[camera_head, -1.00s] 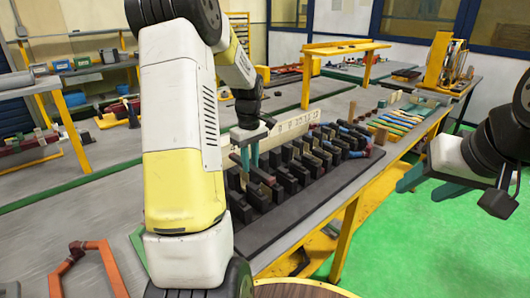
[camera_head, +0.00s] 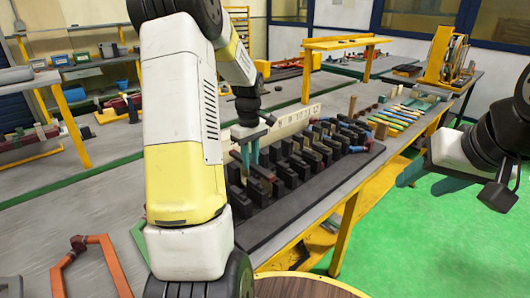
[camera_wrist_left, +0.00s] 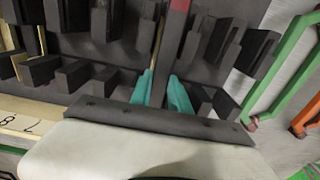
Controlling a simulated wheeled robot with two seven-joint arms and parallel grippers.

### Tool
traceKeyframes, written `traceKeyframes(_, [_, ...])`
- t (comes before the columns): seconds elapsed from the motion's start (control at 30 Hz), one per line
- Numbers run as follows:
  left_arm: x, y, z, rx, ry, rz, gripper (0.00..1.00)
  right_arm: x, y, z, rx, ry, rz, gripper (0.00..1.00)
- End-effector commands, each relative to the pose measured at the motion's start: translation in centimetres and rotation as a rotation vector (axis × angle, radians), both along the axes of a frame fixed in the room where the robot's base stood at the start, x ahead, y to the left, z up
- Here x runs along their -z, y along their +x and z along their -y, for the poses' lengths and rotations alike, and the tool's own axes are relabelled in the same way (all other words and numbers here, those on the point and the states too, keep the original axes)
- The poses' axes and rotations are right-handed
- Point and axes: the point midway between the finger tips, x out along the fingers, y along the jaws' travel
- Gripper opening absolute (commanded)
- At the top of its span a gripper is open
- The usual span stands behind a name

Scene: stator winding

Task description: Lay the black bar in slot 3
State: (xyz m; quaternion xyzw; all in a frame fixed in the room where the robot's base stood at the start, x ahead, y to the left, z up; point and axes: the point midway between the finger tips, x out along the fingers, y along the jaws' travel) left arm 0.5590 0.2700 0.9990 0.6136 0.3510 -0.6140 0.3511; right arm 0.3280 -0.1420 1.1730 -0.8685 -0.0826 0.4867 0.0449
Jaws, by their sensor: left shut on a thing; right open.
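My left gripper (camera_head: 250,157) is over the near left end of the black slotted rack (camera_head: 290,212), its teal fingers down among the dark blocks. In the left wrist view its fingers (camera_wrist_left: 161,94) are shut on a dark bar (camera_wrist_left: 168,58). The bar runs away from the fingers between the rack's blocks, with a dark red part (camera_wrist_left: 180,6) at the top edge. I cannot tell whether the bar rests on the rack floor. Slot 3 cannot be picked out. My right gripper (camera_head: 430,179) is open at the right, above the green floor, away from the rack.
A pale numbered strip (camera_head: 300,118) stands along the rack's back edge. Coloured tools (camera_head: 405,115) lie further along the table. An orange frame (camera_head: 90,240) lies at the lower left.

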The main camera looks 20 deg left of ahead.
Motion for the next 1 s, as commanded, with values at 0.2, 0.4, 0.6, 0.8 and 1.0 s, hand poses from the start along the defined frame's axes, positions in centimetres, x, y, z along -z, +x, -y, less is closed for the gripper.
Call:
traceKeyframes(0.2, [0.7, 0.0, 0.0, 0.000, 0.000, 0.000, 0.00, 0.0, 0.0, 0.0, 0.000, 0.000, 0.000, 0.52])
traceKeyframes(0.4, [1.3, 0.0, 0.0, 0.000, 0.001, -0.001, 0.00, 0.0, 0.0, 0.0, 0.000, 0.000, 0.000, 0.52])
traceKeyframes(0.6, [1.9, 0.0, 0.0, 0.000, 0.001, 0.001, 0.00, 0.0, 0.0, 0.0, 0.000, 0.000, 0.000, 0.52])
traceKeyframes(0.8, [2.5, 0.0, 0.0, 0.000, 0.001, -0.001, 0.00, 0.0, 0.0, 0.0, 0.000, 0.000, 0.000, 0.52])
traceKeyframes(1.0, [3.1, 0.0, 0.0, 0.000, 0.000, 0.000, 0.00, 0.0, 0.0, 0.0, 0.000, 0.000, 0.000, 0.52])
